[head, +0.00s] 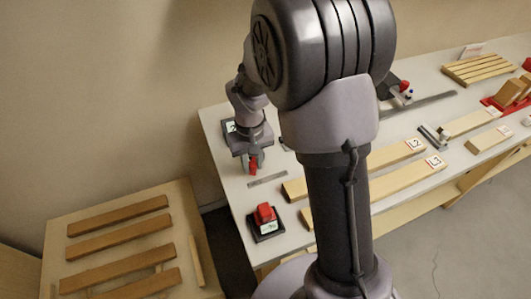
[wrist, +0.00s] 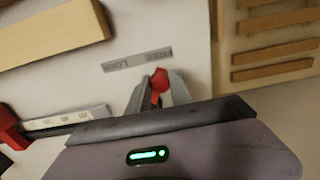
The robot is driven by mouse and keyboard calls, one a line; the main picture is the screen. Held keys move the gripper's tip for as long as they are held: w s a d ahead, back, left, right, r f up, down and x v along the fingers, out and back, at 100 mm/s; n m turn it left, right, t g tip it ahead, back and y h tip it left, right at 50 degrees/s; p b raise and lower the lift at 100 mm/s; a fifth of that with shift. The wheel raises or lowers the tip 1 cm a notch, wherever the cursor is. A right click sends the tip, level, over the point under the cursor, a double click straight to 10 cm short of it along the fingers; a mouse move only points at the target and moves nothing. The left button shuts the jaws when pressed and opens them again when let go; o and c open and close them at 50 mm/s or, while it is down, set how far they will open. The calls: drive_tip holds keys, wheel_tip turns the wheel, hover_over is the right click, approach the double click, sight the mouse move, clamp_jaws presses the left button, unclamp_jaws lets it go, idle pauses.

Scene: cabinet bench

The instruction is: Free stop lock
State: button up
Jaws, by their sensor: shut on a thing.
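My gripper (head: 252,160) is low over the left end of the white bench, pointing down. In the wrist view its fingers (wrist: 156,92) are shut on a small red lever (wrist: 160,82), whose red tip shows between and beyond them. The lever's base is hidden by the fingers and palm. Red also shows under the gripper in the head view (head: 253,169). A grey label strip (wrist: 137,60) with two blurred words lies just beyond the lever, apart from it. It also shows in the head view (head: 267,180).
A red block on a black base (head: 265,218) stands near the bench's front left corner. Wooden boards (head: 365,167) lie to the right, partly behind my arm. A slatted wooden table (head: 120,240) stands at left. In the wrist view a dark rail with a white scale (wrist: 65,122) lies left.

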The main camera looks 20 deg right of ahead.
drive_tip(key=shift+w+a, duration=0.2)
drive_tip(key=shift+a, duration=0.15)
drive_tip(key=o, duration=0.8)
wheel_tip(320, 180, up, 9)
drive_tip(key=p, duration=0.7)
drive_tip(key=shift+r+p, duration=0.15)
drive_tip(key=shift+p, duration=0.25)
